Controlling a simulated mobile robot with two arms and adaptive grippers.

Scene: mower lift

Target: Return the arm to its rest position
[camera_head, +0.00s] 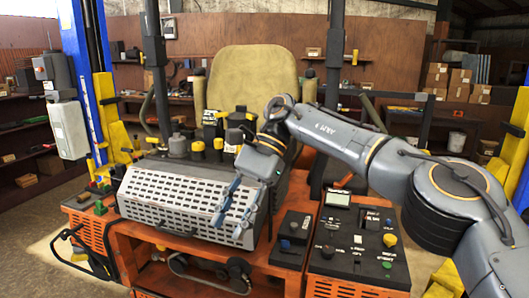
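My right arm (340,142) reaches in from the right edge across the orange mower. My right gripper (229,228) points down and toward the front, over the right end of a light perforated metal cover (170,203). Its two blue-grey fingers stand apart with a gap between them, and I see nothing held in it. The fingers overlap the cover in the picture; whether they touch it I cannot tell. My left gripper is not in view.
The mower has a tan seat (252,80), a control panel (357,243) at right and black-and-yellow caps behind the cover. A blue lift post (84,80) with yellow parts stands left; another yellow part (515,140) is right. Shelves with boxes (460,85) line the back.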

